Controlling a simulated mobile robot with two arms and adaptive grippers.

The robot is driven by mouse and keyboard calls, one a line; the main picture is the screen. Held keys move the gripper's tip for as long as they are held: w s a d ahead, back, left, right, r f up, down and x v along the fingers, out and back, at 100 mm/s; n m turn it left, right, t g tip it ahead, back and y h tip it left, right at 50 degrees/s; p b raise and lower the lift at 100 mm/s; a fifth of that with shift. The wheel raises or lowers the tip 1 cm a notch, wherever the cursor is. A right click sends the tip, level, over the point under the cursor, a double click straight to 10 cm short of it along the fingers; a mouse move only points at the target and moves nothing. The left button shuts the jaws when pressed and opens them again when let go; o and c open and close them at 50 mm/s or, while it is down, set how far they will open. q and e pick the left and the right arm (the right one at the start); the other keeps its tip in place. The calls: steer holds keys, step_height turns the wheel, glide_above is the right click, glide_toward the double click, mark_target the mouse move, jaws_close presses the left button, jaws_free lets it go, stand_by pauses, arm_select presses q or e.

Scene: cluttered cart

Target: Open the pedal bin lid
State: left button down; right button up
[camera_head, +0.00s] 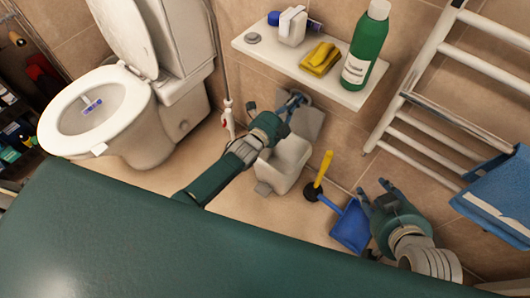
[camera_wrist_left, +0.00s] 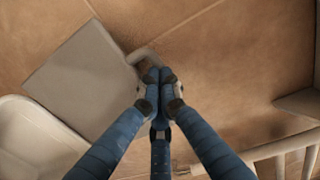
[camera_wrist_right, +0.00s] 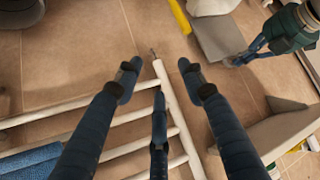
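The white pedal bin (camera_head: 284,163) stands on the floor by the wall, with a grey pedal (camera_head: 264,188) at its front. Its grey flat lid (camera_head: 312,122) stands raised at the back, near the wall; in the left wrist view the lid (camera_wrist_left: 80,80) has a looped handle (camera_wrist_left: 142,55) on its edge. My left gripper (camera_head: 292,101) is at this handle. Its fingertips (camera_wrist_left: 160,76) are closed together over part of the loop and hide where they grip. My right gripper (camera_head: 374,190) is open and empty, to the right of the bin; its spread fingers show in the right wrist view (camera_wrist_right: 158,75).
A toilet (camera_head: 140,120) stands left.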

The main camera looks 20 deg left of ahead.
arm_select(q)
steer(key=shift+w+d+r, duration=0.1)
steer(key=shift+w+d, duration=0.1)
steer(key=shift+w, duration=0.45)
arm_select(e)
steer(key=w+r+t, duration=0.1)
steer(key=w+a+r, duration=0.1)
steer(key=shift+w+r+t, duration=0.3)
steer(key=shift+w+t, duration=0.05)
steer(key=shift+t, duration=0.05)
